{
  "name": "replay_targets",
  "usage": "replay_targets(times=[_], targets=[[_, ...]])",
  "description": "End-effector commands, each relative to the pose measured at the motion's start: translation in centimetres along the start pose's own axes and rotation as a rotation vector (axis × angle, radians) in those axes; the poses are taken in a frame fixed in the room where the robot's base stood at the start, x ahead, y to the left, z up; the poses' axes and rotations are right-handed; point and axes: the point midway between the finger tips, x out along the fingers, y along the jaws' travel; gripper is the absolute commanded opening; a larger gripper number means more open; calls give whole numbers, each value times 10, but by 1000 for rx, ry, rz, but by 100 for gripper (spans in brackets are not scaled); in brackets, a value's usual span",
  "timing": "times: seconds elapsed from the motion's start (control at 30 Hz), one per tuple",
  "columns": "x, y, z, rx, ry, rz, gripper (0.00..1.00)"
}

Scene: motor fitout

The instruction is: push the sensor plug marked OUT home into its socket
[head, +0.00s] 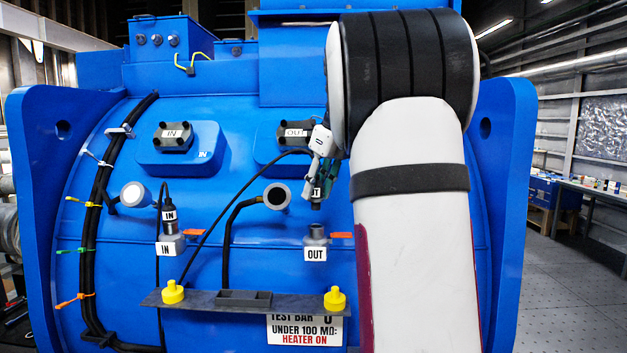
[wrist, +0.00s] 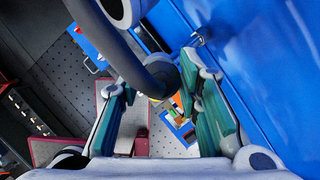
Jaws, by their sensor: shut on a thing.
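The black sensor plug marked OUT (head: 316,194) is in my gripper (head: 322,180), upright and above its socket. The grey socket (head: 316,235) has an OUT label below it and an orange lever on its right. A gap shows between the plug's lower end and the socket. The plug's black cable (head: 232,193) arcs down to the left. In the wrist view a dark, cable-like shape (wrist: 130,65) reaches between the green-padded fingers of my gripper (wrist: 158,88); the plug's grip there is partly hidden. My arm hides the area right of the socket in the head view.
The IN plug (head: 169,218) stands in its IN socket (head: 170,245) at left. A grey ledge (head: 205,301) with yellow caps (head: 172,292) (head: 334,299) runs below. A round pipe end (head: 277,196) sits left of my gripper, and a black OUT block (head: 292,134) is above.

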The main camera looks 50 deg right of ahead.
Motion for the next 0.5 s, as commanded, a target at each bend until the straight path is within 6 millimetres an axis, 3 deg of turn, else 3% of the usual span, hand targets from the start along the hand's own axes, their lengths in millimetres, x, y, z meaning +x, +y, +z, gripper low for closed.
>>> replay_targets(times=[0.2, 0.5], targets=[[17, 0, -6, -1, 0, 1, 3], [25, 0, -10, -1, -1, 0, 3]])
